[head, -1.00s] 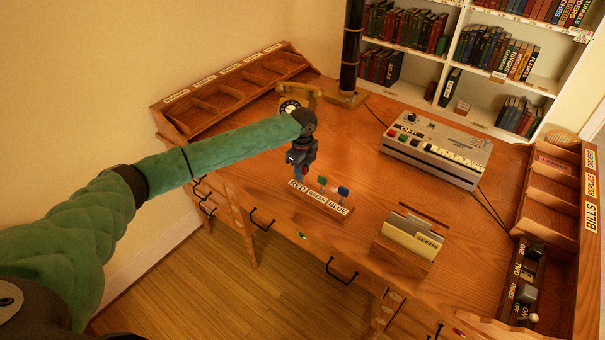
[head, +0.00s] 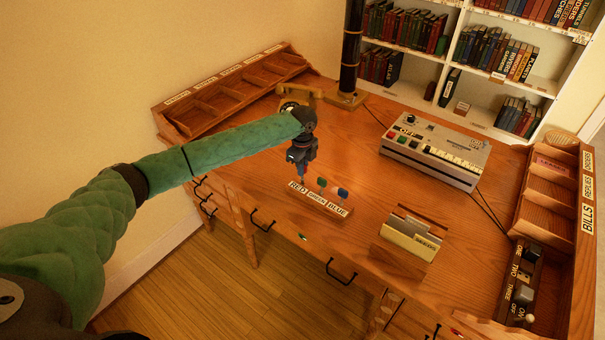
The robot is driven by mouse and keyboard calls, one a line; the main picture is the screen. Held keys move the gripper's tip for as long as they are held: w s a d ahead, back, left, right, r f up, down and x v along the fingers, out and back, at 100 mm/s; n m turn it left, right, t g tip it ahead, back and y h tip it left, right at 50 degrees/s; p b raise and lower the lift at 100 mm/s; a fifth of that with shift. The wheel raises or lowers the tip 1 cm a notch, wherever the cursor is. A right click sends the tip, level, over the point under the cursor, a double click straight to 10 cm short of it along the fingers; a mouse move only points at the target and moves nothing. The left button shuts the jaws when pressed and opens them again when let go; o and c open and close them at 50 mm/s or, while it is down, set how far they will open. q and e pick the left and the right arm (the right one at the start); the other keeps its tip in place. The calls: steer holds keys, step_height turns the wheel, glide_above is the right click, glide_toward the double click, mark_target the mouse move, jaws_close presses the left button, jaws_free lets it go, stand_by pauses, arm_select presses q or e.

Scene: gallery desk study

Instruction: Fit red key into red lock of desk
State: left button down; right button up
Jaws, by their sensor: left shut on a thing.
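The key holder (head: 318,203) is a small wooden block on the desk (head: 345,240), labelled RED, GREEN and BLUE. A green key (head: 322,183) and a blue key (head: 343,192) stand upright in it. My left gripper (head: 302,180) points down at the RED end of the holder. It is shut on the red key, which its fingers almost wholly hide. A small red mark (head: 456,331) shows on the desk front at the bottom edge; I cannot tell if it is the red lock. My right gripper is not in view.
A green-marked spot (head: 303,237) is on the desk's front edge. A card box (head: 411,235) stands right of the holder. A grey machine (head: 435,153) is behind it, and a switch box (head: 525,285) is at the right. The desktop between them is clear.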

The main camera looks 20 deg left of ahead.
arm_select(q)
steer(key=shift+r+p, duration=0.95)
steer(key=shift+r, duration=0.25)
steer(key=shift+r+p, duration=3.2)
steer(key=shift+r, duration=0.8)
steer(key=shift+f, duration=0.1)
